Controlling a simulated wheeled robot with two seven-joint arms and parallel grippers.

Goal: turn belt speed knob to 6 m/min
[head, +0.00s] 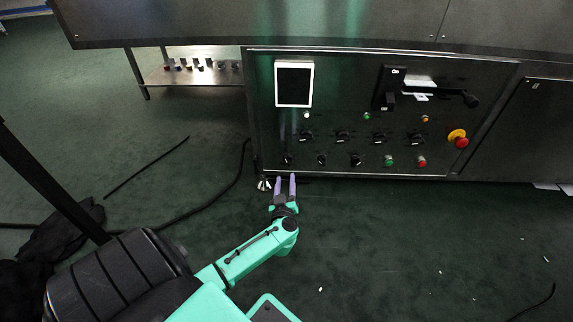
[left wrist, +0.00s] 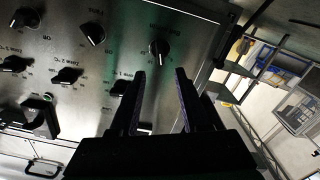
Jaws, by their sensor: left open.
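The control panel (head: 375,118) is a dark upright face with several black knobs. The leftmost lower knob (head: 287,160), probably the belt speed knob, shows in the left wrist view (left wrist: 159,47) with a short white mark; its label and scale are too small to read surely. My left gripper (head: 285,180) is open and empty, with purple fingertips just below that knob in the head view. In the left wrist view its fingers (left wrist: 160,75) stand either side of the knob's line, the knob showing beyond the tips. No contact is visible. My right gripper is out of view.
Other knobs (left wrist: 92,34) sit close beside it, with zone knobs (left wrist: 125,88) in another row. A green button (head: 389,160), a red button (head: 421,160) and a red emergency stop (head: 460,138) are farther right. A screen (head: 294,84) is above. Floor before the panel is mostly clear.

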